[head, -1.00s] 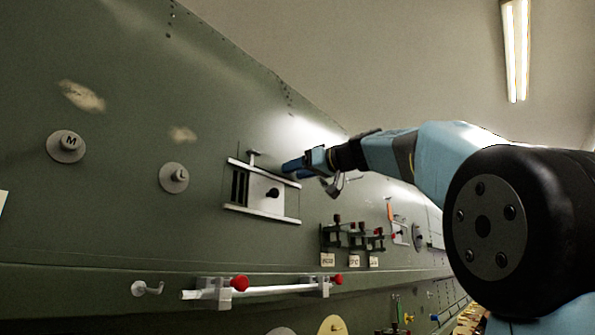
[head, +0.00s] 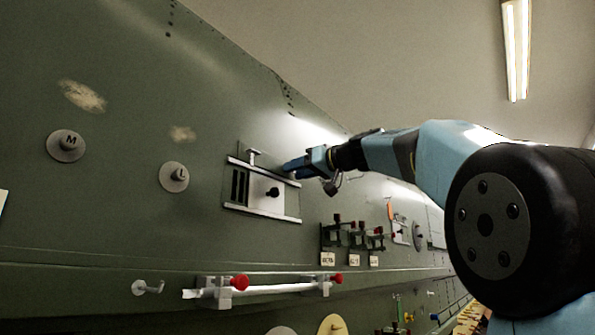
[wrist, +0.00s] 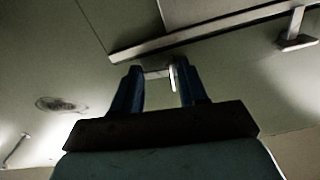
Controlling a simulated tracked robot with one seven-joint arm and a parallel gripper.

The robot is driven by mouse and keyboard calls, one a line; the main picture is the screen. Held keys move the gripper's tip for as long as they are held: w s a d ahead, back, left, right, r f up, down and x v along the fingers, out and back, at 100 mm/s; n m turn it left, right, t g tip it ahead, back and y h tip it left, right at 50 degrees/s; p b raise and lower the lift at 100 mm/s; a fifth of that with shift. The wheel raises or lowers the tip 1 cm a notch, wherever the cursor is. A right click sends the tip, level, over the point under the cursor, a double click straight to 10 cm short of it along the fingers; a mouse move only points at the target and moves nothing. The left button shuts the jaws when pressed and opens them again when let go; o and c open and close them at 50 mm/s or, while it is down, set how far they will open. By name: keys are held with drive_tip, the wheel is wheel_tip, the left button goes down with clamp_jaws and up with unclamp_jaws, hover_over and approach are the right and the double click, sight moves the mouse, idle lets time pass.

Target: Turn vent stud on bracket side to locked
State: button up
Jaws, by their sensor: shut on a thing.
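The vent panel (head: 240,188) is set in the green fuselage wall in the head view, with dark slots, a dark knob and a pale rail above and below. One T-shaped stud (head: 253,154) sticks out above the upper rail at left; it also shows at the right of the wrist view (wrist: 297,34). My gripper (head: 291,168) is at the upper right end of the panel. In the wrist view my gripper (wrist: 160,75) has its blue fingers on either side of a second small pale vent stud (wrist: 172,77), beside the rail. Which stud is on the bracket side is unclear.
Below the panel, a white bar (head: 268,290) sits in clamps with red knobs. Several small dark clamps (head: 350,236) with labels are at lower right. Discs marked M (head: 66,149) and L (head: 173,180) are at left.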

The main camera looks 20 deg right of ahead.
drive_tip(key=o, duration=1.1)
drive_tip(key=shift+c, duration=0.2)
drive_tip(key=shift+s+d, duration=0.1)
drive_tip(key=shift+s, duration=0.05)
drive_tip(key=v, duration=1.3)
drive_tip(key=shift+s, duration=0.2)
drive_tip(key=shift+d+f, duration=0.1)
drive_tip(key=shift+d, duration=0.05)
